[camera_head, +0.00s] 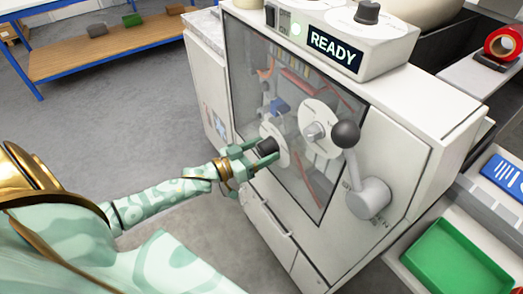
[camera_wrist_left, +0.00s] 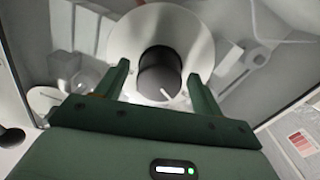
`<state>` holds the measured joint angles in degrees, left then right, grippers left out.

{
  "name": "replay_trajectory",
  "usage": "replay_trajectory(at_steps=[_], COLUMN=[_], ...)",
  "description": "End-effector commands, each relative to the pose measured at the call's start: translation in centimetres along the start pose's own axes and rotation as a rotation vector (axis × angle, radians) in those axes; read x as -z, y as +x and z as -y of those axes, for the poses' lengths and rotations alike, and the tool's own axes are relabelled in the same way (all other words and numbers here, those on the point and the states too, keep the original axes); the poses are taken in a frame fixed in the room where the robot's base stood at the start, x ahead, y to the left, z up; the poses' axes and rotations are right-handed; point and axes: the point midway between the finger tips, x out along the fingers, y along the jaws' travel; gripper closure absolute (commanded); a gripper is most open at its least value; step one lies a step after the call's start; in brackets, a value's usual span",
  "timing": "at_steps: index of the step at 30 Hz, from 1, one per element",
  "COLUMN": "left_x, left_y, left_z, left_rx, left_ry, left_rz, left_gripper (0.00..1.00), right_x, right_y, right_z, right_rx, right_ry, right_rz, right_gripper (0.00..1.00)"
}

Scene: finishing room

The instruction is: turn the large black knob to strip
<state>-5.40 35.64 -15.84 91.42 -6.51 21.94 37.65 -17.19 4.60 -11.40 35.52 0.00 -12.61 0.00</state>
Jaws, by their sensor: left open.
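In the left wrist view the fingers (camera_wrist_left: 158,88) flank the knob, with gaps visible at both sides. The dial's lettering is too small to read. My right gripper is not in view.
A lever with a black ball (camera_head: 345,134) sticks out to the right of the dials. A READY display (camera_head: 333,48) and a smaller black knob (camera_head: 367,12) are on top. A green tray (camera_head: 457,258) lies at right.

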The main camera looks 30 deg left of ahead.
Motion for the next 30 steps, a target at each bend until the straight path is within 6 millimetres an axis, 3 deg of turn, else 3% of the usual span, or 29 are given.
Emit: replay_trajectory(at_steps=[4,5,9,20,30], left_x=[0.0,0.0,0.0,0.1,0.2], left_y=[0.0,0.0,0.0,-0.1,-0.1], left_z=[0.0,0.0,0.0,0.0,-0.1], left_rx=[0.0,0.0,0.0,0.0,0.003], left_ry=[0.0,0.0,0.0,0.035,0.251], left_rz=[0.0,0.0,0.0,0.001,0.009], left_gripper=[0.32,0.38,0.77,0.77,0.77], right_x=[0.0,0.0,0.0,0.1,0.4], right_y=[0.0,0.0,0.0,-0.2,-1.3], right_z=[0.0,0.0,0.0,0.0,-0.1], right_rx=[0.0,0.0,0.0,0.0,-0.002], right_ry=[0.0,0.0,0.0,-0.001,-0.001], right_rz=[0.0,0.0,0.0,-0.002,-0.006], right_gripper=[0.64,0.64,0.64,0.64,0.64])
